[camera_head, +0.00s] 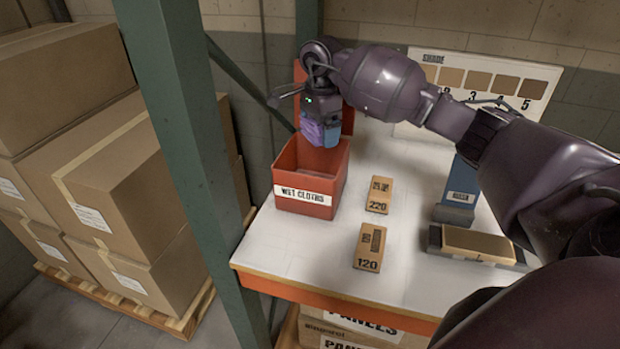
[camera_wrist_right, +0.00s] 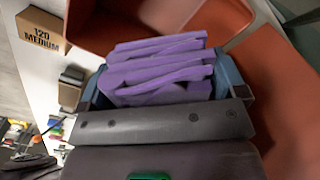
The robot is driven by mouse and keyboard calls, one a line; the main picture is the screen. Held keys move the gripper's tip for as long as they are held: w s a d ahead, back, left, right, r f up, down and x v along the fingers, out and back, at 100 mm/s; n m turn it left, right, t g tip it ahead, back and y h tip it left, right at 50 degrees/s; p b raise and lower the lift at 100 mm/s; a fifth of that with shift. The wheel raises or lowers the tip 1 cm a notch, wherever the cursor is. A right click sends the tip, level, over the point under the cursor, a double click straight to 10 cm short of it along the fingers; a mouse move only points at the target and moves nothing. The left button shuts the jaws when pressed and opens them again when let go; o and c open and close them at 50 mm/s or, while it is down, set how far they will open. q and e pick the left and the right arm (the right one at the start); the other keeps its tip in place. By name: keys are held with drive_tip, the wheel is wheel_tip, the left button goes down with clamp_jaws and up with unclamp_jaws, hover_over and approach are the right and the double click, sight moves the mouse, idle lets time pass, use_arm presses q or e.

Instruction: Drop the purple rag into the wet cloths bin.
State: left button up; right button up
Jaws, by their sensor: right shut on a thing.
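The purple rag (camera_head: 312,131) is held in my right gripper (camera_head: 322,133), over the back part of the wet cloths bin. In the right wrist view the folded rag (camera_wrist_right: 160,68) sits between the blue fingers of the gripper (camera_wrist_right: 165,85). The wet cloths bin (camera_head: 332,185) is a red open box with a white label, standing at the left end of the white shelf, its red lid raised behind. In the right wrist view the red bin (camera_wrist_right: 290,95) lies around and beyond the rag. The rag appears above the bin's opening. My left gripper is not in view.
Sanding blocks marked 220 (camera_head: 378,194) and 120 (camera_head: 369,247) lie right of the bin on the white shelf (camera_head: 290,250). A blue tool (camera_head: 462,185) and a tan block (camera_head: 478,243) are farther right. A green post (camera_head: 185,130) stands left, before stacked cartons (camera_head: 130,190).

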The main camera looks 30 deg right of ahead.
wheel_tip(320, 180, down, 5)
drive_tip(key=shift+w+f+b, duration=0.1)
drive_tip(key=shift+b, duration=0.7)
drive_tip(key=o, duration=0.7)
drive_tip(key=shift+a, duration=0.1)
wheel_tip(320, 180, up, 10)
drive_tip(key=shift+f, duration=0.1)
drive_tip(key=shift+r, duration=0.55)
